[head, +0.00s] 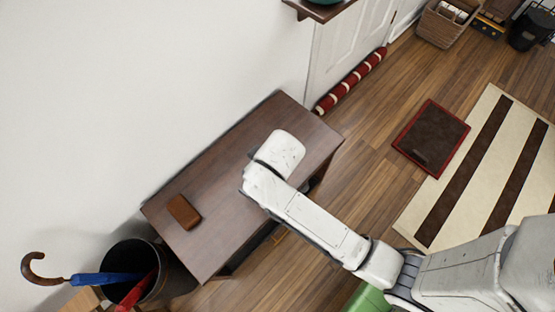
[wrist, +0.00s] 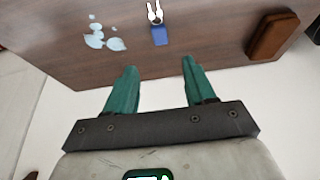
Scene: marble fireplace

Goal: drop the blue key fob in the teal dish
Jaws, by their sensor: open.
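The blue key fob (wrist: 160,36) lies on the brown wooden table in the wrist view, with a white, two-pronged piece (wrist: 154,12) at its far end. My gripper (wrist: 158,65) is open and empty, its two teal fingers apart. The fob is beyond the fingertips, roughly in line with the gap between them. In the head view my arm's end covers the fob and the gripper. A teal, rounded thing (head: 320,2), likely the dish, shows only in part on the wall shelf at the top edge of the head view.
The table (head: 230,220) stands against a white wall. Pale blue flat shapes (wrist: 104,38) lie left of the fob, and a brown block (wrist: 272,36) lies to its right. A bin with umbrellas (head: 135,262) stands at the table's near left end. The shelf (head: 330,14) juts from the wall.

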